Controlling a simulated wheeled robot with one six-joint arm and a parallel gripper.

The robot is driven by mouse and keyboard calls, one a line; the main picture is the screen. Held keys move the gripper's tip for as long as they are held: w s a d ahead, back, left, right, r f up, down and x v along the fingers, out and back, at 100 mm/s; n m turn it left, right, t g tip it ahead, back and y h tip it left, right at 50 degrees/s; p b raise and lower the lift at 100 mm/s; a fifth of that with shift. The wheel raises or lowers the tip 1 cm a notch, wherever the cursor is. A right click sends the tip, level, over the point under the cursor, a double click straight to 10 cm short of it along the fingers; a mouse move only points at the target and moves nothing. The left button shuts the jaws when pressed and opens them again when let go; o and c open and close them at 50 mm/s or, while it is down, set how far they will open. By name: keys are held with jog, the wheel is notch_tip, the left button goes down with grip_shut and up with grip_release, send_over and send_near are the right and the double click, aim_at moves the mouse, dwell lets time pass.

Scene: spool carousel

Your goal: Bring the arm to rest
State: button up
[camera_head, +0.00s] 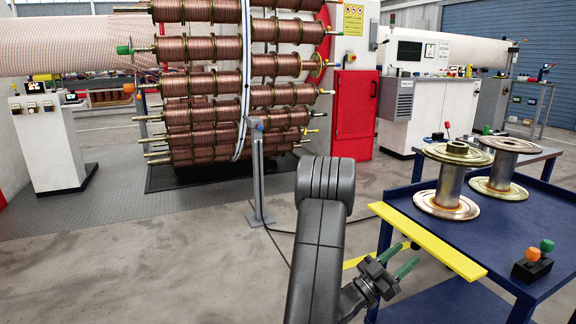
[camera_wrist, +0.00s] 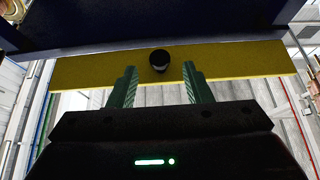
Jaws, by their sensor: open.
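My arm rises in the lower middle of the head view, bent at a dark grey joint, with the forearm going down. My gripper (camera_head: 396,259) is at the lower right of it, beside the yellow edge of the blue cart. Its two green fingers are spread apart with nothing between them. In the wrist view the gripper (camera_wrist: 159,88) is also open and empty. Beyond the fingertips a yellow strip (camera_wrist: 225,60) crosses the picture, with a round dark knob (camera_wrist: 159,60) in front of it or on it.
The blue cart (camera_head: 545,205) stands at the right with two empty metal spools (camera_head: 447,182) on top. A small black holder (camera_head: 531,266) with orange and green knobs sits near its front. A carousel of copper-wound spools (camera_head: 213,83) stands behind, with a grey post (camera_head: 258,175) before it. Open floor lies left.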

aim_at(412, 247)
jog(key=x, duration=0.3)
jog(key=shift+a+r+p, duration=0.15)
jog(key=shift+r+p, duration=0.15)
jog(key=shift+p, duration=0.1)
jog(key=y+p, duration=0.1)
jog(key=p, duration=0.1)
jog(key=r+p, duration=0.1)
jog(key=p, duration=0.2)
jog(key=shift+s+a+y, duration=0.15)
jog(key=shift+a+y, duration=0.15)
jog(key=shift+y, duration=0.1)
jog(key=shift+f+g+y+p, duration=0.1)
jog(key=shift+g+y+p, duration=0.2)
jog(key=shift+p, duration=0.1)
jog(key=shift+a, duration=0.15)
